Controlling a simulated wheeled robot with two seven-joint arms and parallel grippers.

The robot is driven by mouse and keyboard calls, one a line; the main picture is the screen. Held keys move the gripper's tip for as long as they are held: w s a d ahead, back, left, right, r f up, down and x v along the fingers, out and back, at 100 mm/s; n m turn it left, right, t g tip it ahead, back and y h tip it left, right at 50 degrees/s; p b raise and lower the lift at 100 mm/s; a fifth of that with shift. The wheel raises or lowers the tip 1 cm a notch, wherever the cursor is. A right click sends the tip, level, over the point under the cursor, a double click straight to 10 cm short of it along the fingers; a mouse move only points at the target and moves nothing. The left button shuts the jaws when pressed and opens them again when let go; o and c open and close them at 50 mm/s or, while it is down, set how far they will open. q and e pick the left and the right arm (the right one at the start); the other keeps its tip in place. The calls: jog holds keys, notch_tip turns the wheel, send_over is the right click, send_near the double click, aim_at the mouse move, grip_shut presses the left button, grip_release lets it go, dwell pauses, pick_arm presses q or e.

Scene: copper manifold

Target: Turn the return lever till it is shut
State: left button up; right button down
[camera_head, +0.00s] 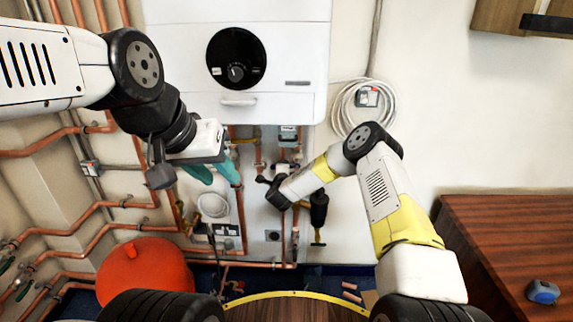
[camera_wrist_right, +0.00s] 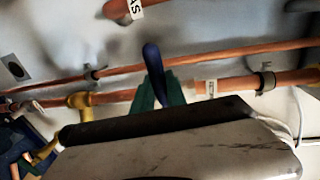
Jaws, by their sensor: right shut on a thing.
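In the right wrist view a dark blue lever (camera_wrist_right: 152,58) sticks up between the green fingers of my right gripper (camera_wrist_right: 157,92), which is shut on it. The lever appears to stand across a copper pipe (camera_wrist_right: 230,84) behind it; its pivot is hidden by the fingers and gripper body. In the head view my right wrist covers this lever and the right fingers, in front of the pipes below the boiler. My left gripper (camera_head: 215,174) has its teal fingers apart and empty, to the left of the right wrist.
A white boiler (camera_head: 285,50) hangs above the pipes. A red tank (camera_head: 143,275) stands at the lower left, near more copper pipes. A yellow valve fitting (camera_wrist_right: 80,100) is left of the lever. A wooden bench (camera_head: 505,240) with a blue tape measure (camera_head: 543,292) is on the right.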

jog(key=shift+r+m, duration=0.25)
jog(key=shift+m, duration=0.15)
jog(key=c, duration=1.3)
grip_release()
jog(key=shift+c, duration=0.2)
jog(key=s+r, duration=0.1)
jog(key=s, duration=0.6)
jog(key=shift+s, duration=0.35)
jog(key=shift+r, duration=0.1)
